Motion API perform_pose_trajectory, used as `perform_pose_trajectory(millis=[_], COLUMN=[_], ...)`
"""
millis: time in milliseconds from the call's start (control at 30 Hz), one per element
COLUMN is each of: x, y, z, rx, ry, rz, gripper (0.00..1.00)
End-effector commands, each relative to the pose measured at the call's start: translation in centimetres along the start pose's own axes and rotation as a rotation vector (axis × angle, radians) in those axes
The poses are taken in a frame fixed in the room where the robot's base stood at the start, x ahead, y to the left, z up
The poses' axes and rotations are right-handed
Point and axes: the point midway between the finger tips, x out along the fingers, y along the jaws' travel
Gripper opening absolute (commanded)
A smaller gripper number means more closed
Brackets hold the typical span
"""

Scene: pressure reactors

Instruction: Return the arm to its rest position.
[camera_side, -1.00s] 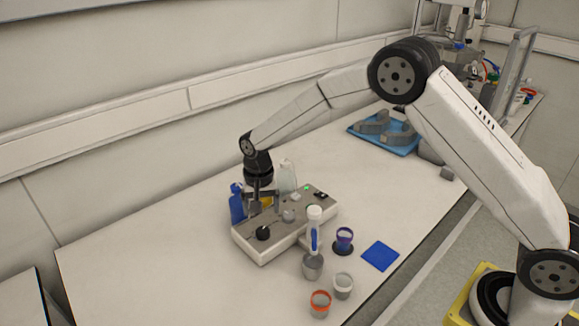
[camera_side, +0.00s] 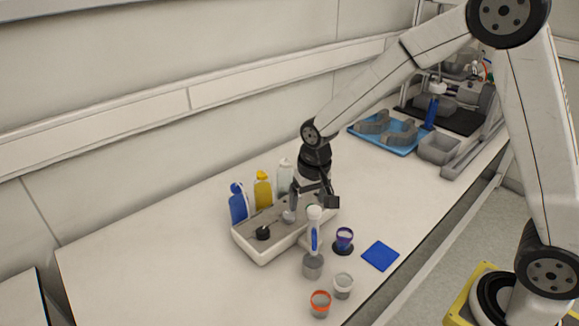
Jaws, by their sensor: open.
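My gripper (camera_side: 314,200) is open, with nothing seen between its fingers. It points down over the right part of a light grey instrument box (camera_side: 262,249) and covers part of its top. I cannot tell the exact height of the fingers above the box. My arm rises from the gripper up to the right, with its elbow at the top right of the view.
Blue (camera_side: 238,204), yellow (camera_side: 263,191) and clear (camera_side: 285,177) bottles stand behind the box. A white-and-blue handheld tool (camera_side: 314,234), several small cups and a blue square (camera_side: 380,256) are in front. A blue tray (camera_side: 388,146) and grey bin (camera_side: 438,150) stand at the back right.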

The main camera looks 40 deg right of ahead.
Motion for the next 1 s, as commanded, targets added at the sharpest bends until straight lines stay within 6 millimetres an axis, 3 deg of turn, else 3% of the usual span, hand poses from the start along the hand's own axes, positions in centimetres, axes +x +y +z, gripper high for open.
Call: perform_pose_trajectory(millis=[200, 500, 700, 1000], x=[-1.8, -2.9, -3.0, -2.9], y=[3.3, 6.8, 7.7, 7.8], z=[4.3, 10.1, 11.9, 12.1], rx=[-0.113, -0.254, -0.296, -0.302], ry=[0.047, 0.103, 0.119, 0.12], rz=[-0.01, -0.01, -0.008, -0.007], gripper=[0.91, 0.91, 0.91, 0.87])
